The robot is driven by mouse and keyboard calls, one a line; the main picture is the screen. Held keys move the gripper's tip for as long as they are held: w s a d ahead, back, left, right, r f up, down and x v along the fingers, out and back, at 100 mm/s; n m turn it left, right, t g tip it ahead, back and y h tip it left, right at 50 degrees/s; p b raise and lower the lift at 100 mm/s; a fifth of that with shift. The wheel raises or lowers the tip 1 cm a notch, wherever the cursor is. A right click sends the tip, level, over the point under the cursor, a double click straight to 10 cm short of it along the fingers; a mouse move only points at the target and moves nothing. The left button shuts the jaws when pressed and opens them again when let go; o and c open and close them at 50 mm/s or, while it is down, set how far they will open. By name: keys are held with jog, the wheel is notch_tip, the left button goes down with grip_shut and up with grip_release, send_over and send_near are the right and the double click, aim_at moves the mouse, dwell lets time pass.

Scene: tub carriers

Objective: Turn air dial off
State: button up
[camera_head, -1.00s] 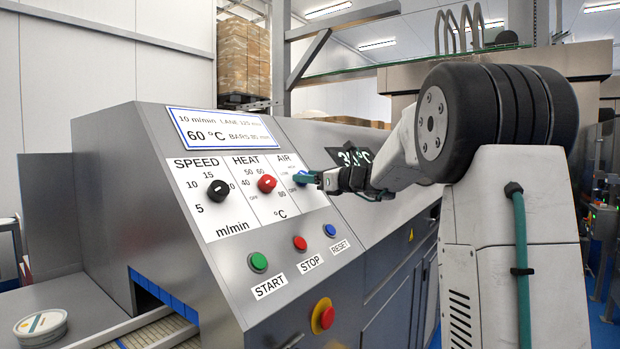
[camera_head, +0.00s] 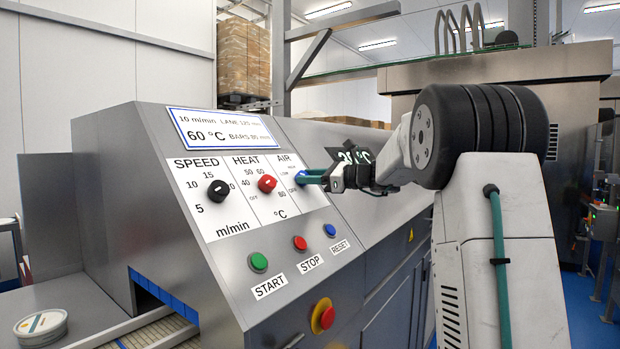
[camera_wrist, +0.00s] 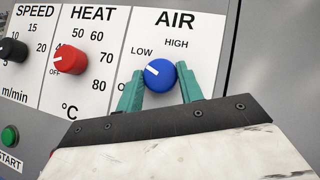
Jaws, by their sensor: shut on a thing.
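The blue air dial (camera_wrist: 160,74) sits under the AIR label in the wrist view, with LOW and HIGH marks around its upper side. Its white pointer line points to the upper left, toward LOW. An OFF mark at its lower left is mostly hidden behind a finger. My gripper (camera_wrist: 160,82) is shut on the dial, one teal finger on each side of it. In the head view my gripper (camera_head: 305,177) reaches the panel from the right and hides most of the dial.
On the same panel are the black speed dial (camera_head: 218,190) and the red heat dial (camera_head: 267,183), just left of my gripper. Below are the green start (camera_head: 258,262), red stop (camera_head: 300,243) and blue reset (camera_head: 330,230) buttons, and a red-yellow emergency stop (camera_head: 323,316).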

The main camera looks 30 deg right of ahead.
jog(key=n+g+y, duration=0.1)
jog(key=n, duration=0.2)
jog(key=n+g+y, duration=0.1)
jog(key=n+g, duration=0.1)
jog(key=n, duration=0.1)
jog(key=shift+w+d+g, duration=0.2)
jog(key=shift+g, duration=0.1)
jog(key=shift+w+r+n+g+y, duration=0.15)
jog(key=shift+n+g+y, duration=0.25)
jog(key=shift+n+g, duration=1.6)
jog(key=shift+n, duration=0.5)
jog(key=o, duration=1)
jog(key=shift+r, duration=0.1)
jog(key=v, duration=0.8)
